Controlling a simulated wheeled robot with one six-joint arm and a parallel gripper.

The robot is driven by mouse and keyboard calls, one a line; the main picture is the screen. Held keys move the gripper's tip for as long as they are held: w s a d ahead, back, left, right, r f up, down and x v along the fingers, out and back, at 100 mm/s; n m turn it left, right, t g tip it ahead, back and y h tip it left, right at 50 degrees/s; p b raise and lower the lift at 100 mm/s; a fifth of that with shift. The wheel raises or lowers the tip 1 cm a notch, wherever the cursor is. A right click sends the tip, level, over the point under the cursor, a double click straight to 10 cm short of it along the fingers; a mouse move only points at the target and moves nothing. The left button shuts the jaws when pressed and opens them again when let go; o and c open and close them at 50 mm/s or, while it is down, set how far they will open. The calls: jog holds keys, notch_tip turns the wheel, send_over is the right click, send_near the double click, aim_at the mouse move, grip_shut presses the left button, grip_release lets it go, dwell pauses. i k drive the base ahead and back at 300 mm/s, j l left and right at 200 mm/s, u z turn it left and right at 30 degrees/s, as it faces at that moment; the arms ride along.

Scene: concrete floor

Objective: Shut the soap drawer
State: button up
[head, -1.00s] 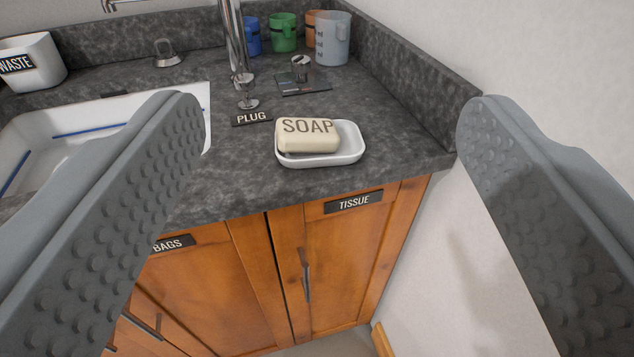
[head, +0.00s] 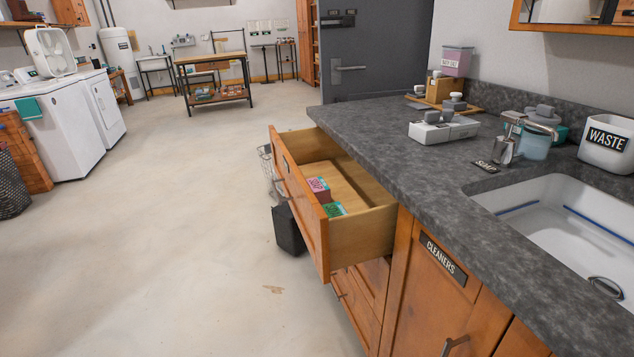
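The soap drawer (head: 296,212) is a wooden drawer pulled out from the top of the cabinet, under the dark grey counter. A pink box (head: 318,188) and a green box (head: 334,209) lie inside it, toward its front. Its front panel faces left, over the open floor.
The counter (head: 390,150) runs along the right with a white sink (head: 560,212) and a waste bin (head: 607,145). A cabinet door labelled CLEANERS (head: 440,280) is shut. A dark bin (head: 289,230) stands on the floor behind the drawer. The floor (head: 150,260) to the left is clear.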

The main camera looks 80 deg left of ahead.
aim_at(367, 231)
jog(key=u, duration=0.45)
jog(key=j+u, duration=0.15)
jog(key=u, duration=0.75)
jog(key=j+u, duration=0.1)
jog(key=u, duration=0.35)
jog(key=i+u, duration=0.1)
jog(key=u, duration=0.35)
